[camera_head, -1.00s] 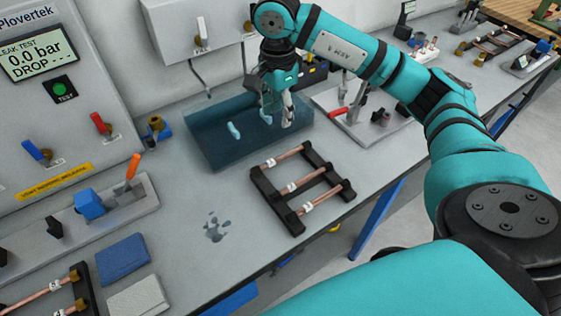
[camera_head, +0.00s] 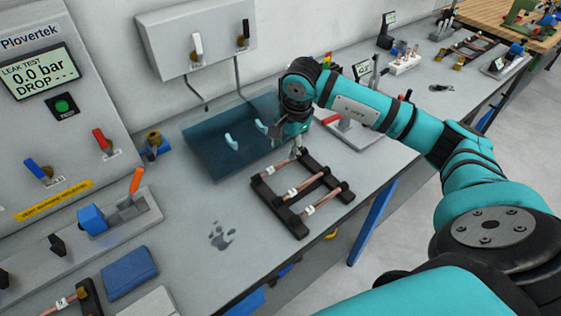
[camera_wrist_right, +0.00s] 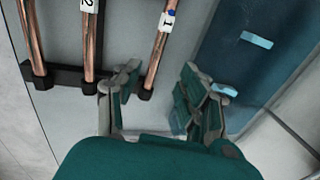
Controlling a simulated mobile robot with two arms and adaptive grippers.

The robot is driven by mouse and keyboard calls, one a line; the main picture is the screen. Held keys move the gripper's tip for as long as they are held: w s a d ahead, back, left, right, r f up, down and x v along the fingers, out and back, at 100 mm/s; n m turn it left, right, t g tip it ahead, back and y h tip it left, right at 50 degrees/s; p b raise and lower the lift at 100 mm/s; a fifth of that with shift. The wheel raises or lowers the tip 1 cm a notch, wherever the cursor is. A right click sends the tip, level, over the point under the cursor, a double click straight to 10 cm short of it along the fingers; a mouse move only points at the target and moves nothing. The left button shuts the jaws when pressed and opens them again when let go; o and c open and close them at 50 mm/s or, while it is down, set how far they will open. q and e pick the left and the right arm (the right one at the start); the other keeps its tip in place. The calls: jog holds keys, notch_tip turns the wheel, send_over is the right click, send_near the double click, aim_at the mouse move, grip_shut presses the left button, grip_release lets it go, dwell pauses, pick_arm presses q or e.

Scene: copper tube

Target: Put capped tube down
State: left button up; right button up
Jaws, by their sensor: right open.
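A black rack (camera_head: 292,228) stands on the bench with three copper tubes lying across it, each with a white label. The tube nearest the wall (camera_head: 284,166) is beside my right gripper (camera_head: 294,150); in the wrist view this tube (camera_wrist_right: 158,53) shows between the spread fingers. My right gripper (camera_wrist_right: 160,76) is open, above the tube's end region at the rack. The middle tube (camera_head: 312,185) and the front tube (camera_head: 327,200) lie in the rack. My left gripper is out of view.
A dark blue translucent tray (camera_head: 212,165) with light-blue pieces lies behind the rack. A red-handled fixture (camera_head: 332,119) stands to its right. A leak tester (camera_head: 50,95) stands at the left.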

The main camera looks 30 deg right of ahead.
aim_at(285, 161)
jog(key=shift+f+p, duration=0.35)
jog(key=shift+f, duration=0.2)
notch_tip(285, 161, down, 4)
jog(key=shift+w+r+p, duration=0.15)
jog(key=shift+r+p, duration=0.05)
jog(key=shift+p, duration=0.65)
jog(key=shift+f, duration=0.35)
jog(key=shift+w+f, duration=0.15)
grip_shut()
